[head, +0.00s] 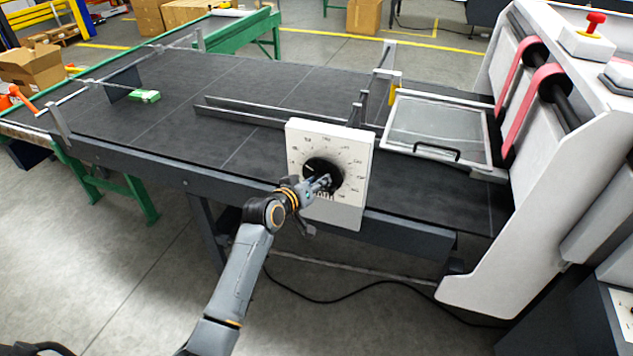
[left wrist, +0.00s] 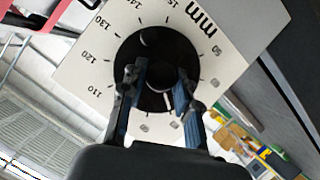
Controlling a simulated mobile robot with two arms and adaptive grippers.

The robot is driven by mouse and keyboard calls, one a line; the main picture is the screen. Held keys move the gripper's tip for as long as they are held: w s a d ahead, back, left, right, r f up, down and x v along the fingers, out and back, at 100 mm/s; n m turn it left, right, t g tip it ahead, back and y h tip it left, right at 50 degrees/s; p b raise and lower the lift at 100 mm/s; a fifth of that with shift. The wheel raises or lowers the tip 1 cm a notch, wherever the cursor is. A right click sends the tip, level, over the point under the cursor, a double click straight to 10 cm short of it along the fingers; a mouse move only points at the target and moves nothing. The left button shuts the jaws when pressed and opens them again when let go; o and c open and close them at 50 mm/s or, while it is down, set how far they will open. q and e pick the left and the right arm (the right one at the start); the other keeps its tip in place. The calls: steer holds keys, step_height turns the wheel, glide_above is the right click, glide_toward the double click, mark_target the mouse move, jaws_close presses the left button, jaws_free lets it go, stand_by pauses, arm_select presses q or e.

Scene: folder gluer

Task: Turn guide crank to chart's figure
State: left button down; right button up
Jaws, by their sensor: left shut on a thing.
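The guide crank is a round black knob (head: 318,168) on a white dial plate (head: 356,160) fixed to the near side of the dark table. The plate carries a ring of numbers, and the left wrist view shows "mm" and figures such as 110, 120 and 130 around the knob (left wrist: 150,42). My left gripper (head: 322,183) is at the knob's front, its fingers (left wrist: 160,88) shut on the crank's handle between them. The fingers hide part of the handle. I cannot read the set figure surely. The chart cannot be made out. My right gripper is not in view.
Behind the dial lie a metal guide rail (head: 240,114) and a framed clear cover (head: 437,122) with a black handle. A white machine housing with red belts (head: 525,115) stands at right. A small green box (head: 145,96) lies far left. A black cable crosses the floor.

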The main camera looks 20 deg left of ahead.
arm_select(q)
steer(key=shift+f, duration=0.1)
stand_by(0.3)
steer(key=c, duration=1)
jaws_free()
steer(key=v, duration=1.2)
